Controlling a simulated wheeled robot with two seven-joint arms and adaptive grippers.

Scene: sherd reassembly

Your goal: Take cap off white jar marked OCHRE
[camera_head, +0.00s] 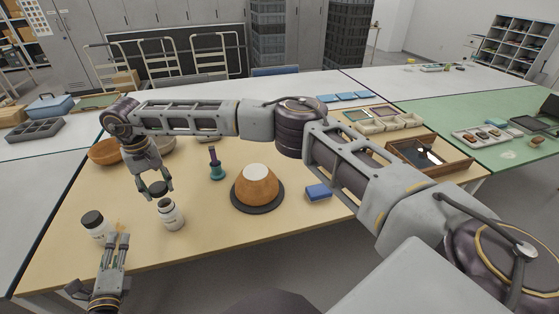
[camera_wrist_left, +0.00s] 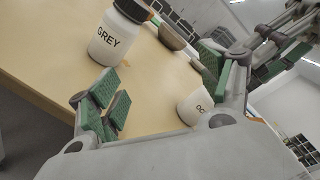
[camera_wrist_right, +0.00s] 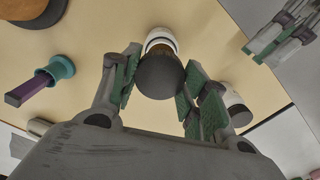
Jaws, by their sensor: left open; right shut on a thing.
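The white OCHRE jar (camera_head: 171,214) stands upright on the tan table with its top uncovered; part of its label shows in the left wrist view (camera_wrist_left: 194,107). My right gripper (camera_head: 156,188) is shut on the dark cap (camera_head: 158,187) and holds it above the jar, apart from it. The cap fills the space between the pads in the right wrist view (camera_wrist_right: 159,76), hiding part of the jar (camera_wrist_right: 160,37). My left gripper (camera_head: 116,239) is open and empty at the table's front left, left of the OCHRE jar.
A white GREY jar (camera_head: 95,225) with a black cap stands just beyond my left gripper. A brown vessel (camera_head: 257,188) on a dark disc and a teal holder (camera_head: 217,171) with a purple tool stand to the right. Bowls (camera_head: 104,152) lie behind. The front middle is clear.

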